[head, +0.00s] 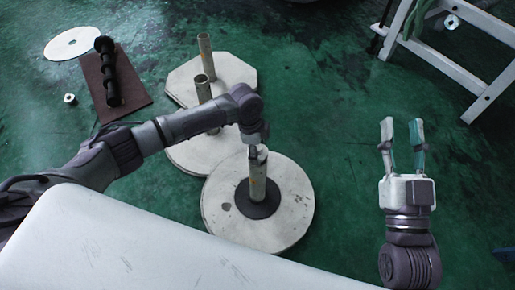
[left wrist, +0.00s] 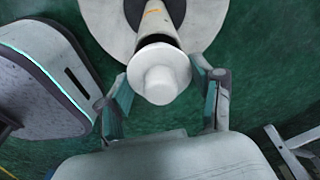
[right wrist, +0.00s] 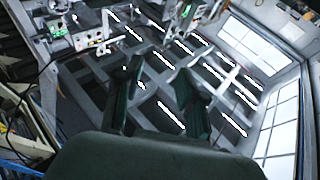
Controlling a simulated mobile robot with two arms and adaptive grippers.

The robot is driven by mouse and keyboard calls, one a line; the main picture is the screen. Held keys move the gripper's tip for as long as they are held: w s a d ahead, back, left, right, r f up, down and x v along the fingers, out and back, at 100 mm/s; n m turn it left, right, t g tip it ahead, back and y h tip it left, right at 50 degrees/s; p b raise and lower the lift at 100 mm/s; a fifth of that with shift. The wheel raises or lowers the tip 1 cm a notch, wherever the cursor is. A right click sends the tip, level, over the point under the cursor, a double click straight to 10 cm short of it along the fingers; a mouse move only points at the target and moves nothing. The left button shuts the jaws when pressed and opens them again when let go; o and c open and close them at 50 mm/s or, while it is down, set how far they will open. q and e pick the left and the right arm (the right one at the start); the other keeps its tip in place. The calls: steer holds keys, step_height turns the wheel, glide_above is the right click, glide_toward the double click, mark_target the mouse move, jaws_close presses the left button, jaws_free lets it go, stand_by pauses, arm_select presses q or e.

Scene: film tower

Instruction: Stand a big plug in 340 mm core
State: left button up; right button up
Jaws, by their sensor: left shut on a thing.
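A pale core (head: 258,178) stands upright in a dark hub on the nearest round white disc (head: 225,225) in the head view. My left gripper (head: 254,143) is right above this core. In the left wrist view, a white stepped plug (left wrist: 163,78) sits between the fingers of my left gripper (left wrist: 163,88), which is shut on it. The core (left wrist: 160,20) is beyond the plug, its dark mouth partly hidden by it. I cannot tell whether the plug has entered the core. My right gripper (head: 402,135) is open and empty, off to the right; its fingers (right wrist: 160,85) are apart.
Two more pale cores (head: 205,55) (head: 203,88) stand on white discs behind. A white frame (head: 435,60) stands upper right. Green floor between is clear.

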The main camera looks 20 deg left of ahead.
steer(key=shift+f, duration=0.1)
arm_select(q)
steer(key=shift+p, duration=0.45)
arm_select(e)
steer(key=shift+w+d+f+g+h, duration=0.1)
steer(key=shift+w+f+g+h, duration=0.15)
steer(key=shift+f+g, duration=0.45)
steer(key=shift+w+d+f+g+h, duration=0.15)
steer(key=shift+f+g+h, duration=0.2)
steer(key=shift+f, duration=0.6)
steer(key=shift+a+f, duration=0.1)
arm_select(q)
steer(key=shift+p, duration=0.45)
arm_select(e)
steer(key=f, duration=0.1)
steer(key=f+g, duration=0.2)
steer(key=shift+s+d+f+g+h, duration=0.1)
steer(key=shift+d+f+g+h, duration=0.15)
steer(key=shift+d+f+h, duration=0.15)
steer(key=shift+a+r, duration=0.1)
steer(key=shift+r, duration=0.1)
